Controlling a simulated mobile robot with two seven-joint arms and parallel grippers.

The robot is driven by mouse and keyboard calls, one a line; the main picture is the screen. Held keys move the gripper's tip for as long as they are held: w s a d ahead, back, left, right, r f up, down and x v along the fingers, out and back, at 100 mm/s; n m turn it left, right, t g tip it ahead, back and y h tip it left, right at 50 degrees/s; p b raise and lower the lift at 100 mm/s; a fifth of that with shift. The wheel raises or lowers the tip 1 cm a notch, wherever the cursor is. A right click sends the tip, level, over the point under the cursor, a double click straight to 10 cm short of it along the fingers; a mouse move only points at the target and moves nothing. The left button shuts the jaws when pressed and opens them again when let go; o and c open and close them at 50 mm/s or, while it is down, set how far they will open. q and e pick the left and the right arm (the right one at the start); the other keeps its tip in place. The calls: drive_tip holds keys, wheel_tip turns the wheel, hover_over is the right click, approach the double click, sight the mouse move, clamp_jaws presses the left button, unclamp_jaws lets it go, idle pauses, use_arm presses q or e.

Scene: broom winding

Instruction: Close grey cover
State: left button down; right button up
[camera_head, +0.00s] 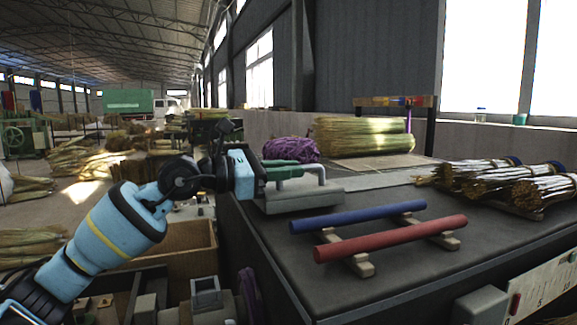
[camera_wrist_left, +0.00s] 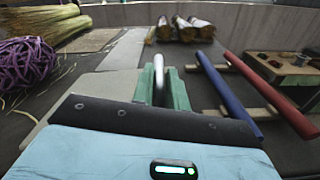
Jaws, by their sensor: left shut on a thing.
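The grey cover (camera_head: 305,198) is a flat slab with a bent metal handle (camera_head: 319,173) at the left edge of the dark workbench. My left gripper (camera_head: 284,170) reaches in from the left, its green fingers shut on the handle. In the left wrist view the green fingers (camera_wrist_left: 162,92) are on both sides of the handle (camera_wrist_left: 159,72). The wrist body hides part of the cover there. I cannot tell whether the cover lies fully flush with the bench. My right gripper is not in view.
A blue bar (camera_head: 355,215) and a red bar (camera_head: 390,239) lie on wooden supports in front of the cover. Purple cord (camera_head: 290,148) and a straw bundle (camera_head: 362,136) are behind it. Tied bundles (camera_head: 500,180) lie at right. An open wooden box (camera_head: 185,240) stands below left.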

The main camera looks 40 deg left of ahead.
use_arm(q)
drive_tip(key=shift+d+f+m+b, duration=0.1)
drive_tip(key=shift+f+m+b, duration=0.3)
drive_tip(key=shift+f, duration=0.35)
drive_tip(key=shift+d+f, duration=0.1)
drive_tip(key=shift+f, duration=0.15)
drive_tip(key=c, duration=1.5)
unclamp_jaws()
drive_tip(key=shift+o, duration=0.2)
drive_tip(key=shift+r, duration=0.1)
drive_tip(key=shift+s, duration=0.1)
